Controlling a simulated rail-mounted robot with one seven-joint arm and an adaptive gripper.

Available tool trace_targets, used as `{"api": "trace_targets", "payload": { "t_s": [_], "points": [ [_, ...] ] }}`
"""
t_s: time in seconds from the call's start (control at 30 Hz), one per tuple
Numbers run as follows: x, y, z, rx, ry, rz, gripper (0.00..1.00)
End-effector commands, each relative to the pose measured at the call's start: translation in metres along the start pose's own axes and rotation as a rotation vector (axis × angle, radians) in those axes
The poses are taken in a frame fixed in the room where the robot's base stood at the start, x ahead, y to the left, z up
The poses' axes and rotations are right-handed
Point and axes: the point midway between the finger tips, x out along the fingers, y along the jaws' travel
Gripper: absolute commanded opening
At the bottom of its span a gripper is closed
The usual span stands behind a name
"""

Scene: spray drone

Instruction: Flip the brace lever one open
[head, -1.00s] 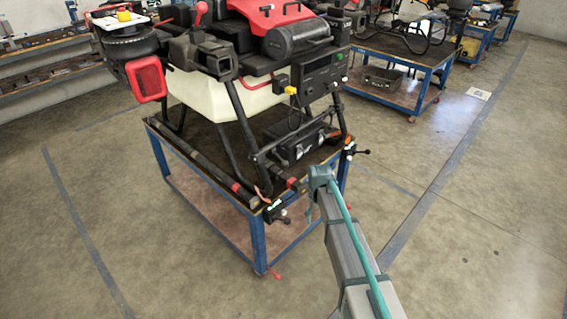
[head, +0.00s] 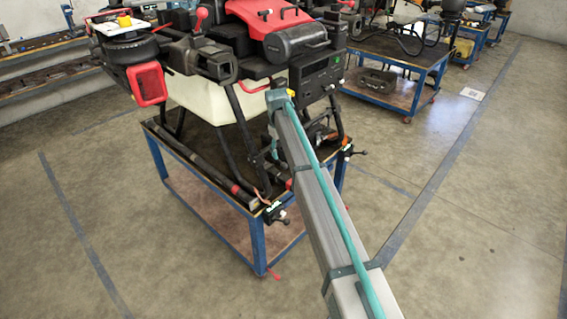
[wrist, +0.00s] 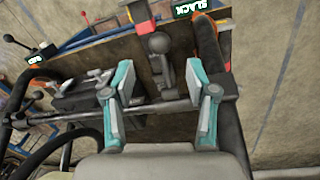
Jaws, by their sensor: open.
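In the wrist view my gripper (wrist: 160,98) is open, with its two teal-and-grey fingers apart and nothing held. A dark lever with a round knob (wrist: 158,44) stands just ahead of the gap between the fingertips; I see no clear contact. I cannot tell whether this is brace lever one. A SLACK label (wrist: 193,8) shows beyond it at the upper right. In the head view a labelled clamp (head: 274,211) sits at the table's near corner, and another clamp (head: 348,150) is at the right edge. My arm mostly hides the gripper there.
The spray drone (head: 215,90) stands on the blue-framed table (head: 257,240), its black legs close around my gripper. In the wrist view a dark bar (wrist: 150,108) crosses behind the fingers. Floor to the right is clear; another table (head: 400,95) stands behind.

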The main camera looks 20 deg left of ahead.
Motion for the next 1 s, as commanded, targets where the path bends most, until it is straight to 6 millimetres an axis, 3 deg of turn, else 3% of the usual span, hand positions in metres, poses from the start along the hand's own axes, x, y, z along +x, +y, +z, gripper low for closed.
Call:
{"api": "trace_targets", "payload": {
  "t_s": [0.2, 0.4, 0.83, 1.0],
  "points": [
    [0.037, 0.0, 0.001, 0.001, -0.002, -0.001, 0.57],
    [0.061, 0.0, 0.0, 0.001, 0.0, -0.001, 0.57],
    [0.07, 0.0, 0.0, 0.001, 0.001, 0.0, 0.57],
    [0.07, 0.0, 0.0, 0.001, 0.001, 0.0, 0.29]
  ]
}}
